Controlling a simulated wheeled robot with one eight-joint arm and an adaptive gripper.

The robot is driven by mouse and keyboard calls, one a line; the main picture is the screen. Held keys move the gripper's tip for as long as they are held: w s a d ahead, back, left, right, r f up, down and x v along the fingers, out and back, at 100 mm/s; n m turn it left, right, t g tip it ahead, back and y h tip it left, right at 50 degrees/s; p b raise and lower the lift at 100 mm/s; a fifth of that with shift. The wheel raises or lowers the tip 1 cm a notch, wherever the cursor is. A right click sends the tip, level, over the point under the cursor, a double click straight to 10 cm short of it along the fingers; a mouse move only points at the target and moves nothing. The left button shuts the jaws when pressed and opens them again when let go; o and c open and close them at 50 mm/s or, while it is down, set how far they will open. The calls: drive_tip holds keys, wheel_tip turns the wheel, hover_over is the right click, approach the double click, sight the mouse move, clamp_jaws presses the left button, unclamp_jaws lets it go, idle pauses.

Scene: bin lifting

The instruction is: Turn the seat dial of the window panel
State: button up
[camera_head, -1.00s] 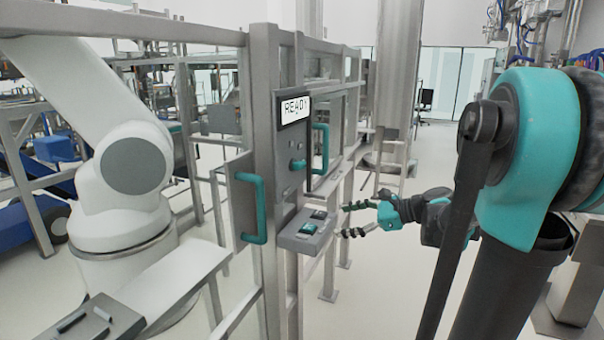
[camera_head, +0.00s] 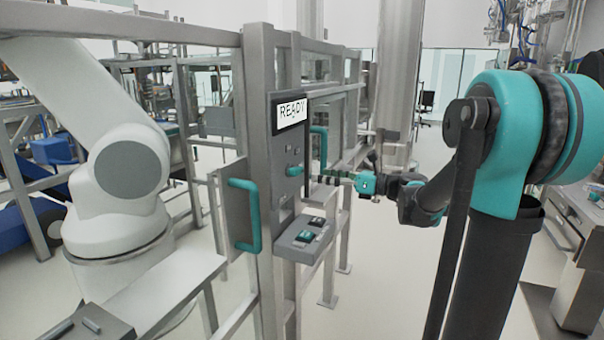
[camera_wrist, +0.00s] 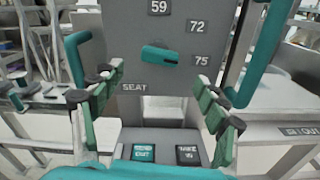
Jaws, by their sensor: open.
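The seat dial is a teal bar-shaped knob (camera_wrist: 172,55) on the grey window panel (camera_wrist: 140,22), above the word SEAT and beside the marks 59, 72 and 75. Its bar lies nearly level, tilted slightly down to the right. In the head view the dial (camera_head: 294,171) shows small on the panel's face. My gripper (camera_wrist: 155,80) is open and empty, with its fingers spread to either side of the lower panel. The dial shows beyond and above the fingertips, apart from them. In the head view my gripper (camera_head: 322,177) is just right of the panel.
A ledge with two buttons (camera_head: 307,234) juts out below the dial. A READY display (camera_head: 291,111) sits above it. Teal handles stand on both sides, left (camera_head: 247,215) and right (camera_head: 319,147). A white robot arm (camera_head: 120,190) is behind the frame at left.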

sight(300, 172)
drive_tip(key=x, duration=0.7)
drive_tip(key=shift+a, duration=0.25)
drive_tip(key=c, duration=1.2)
drive_tip(key=shift+o, duration=0.2)
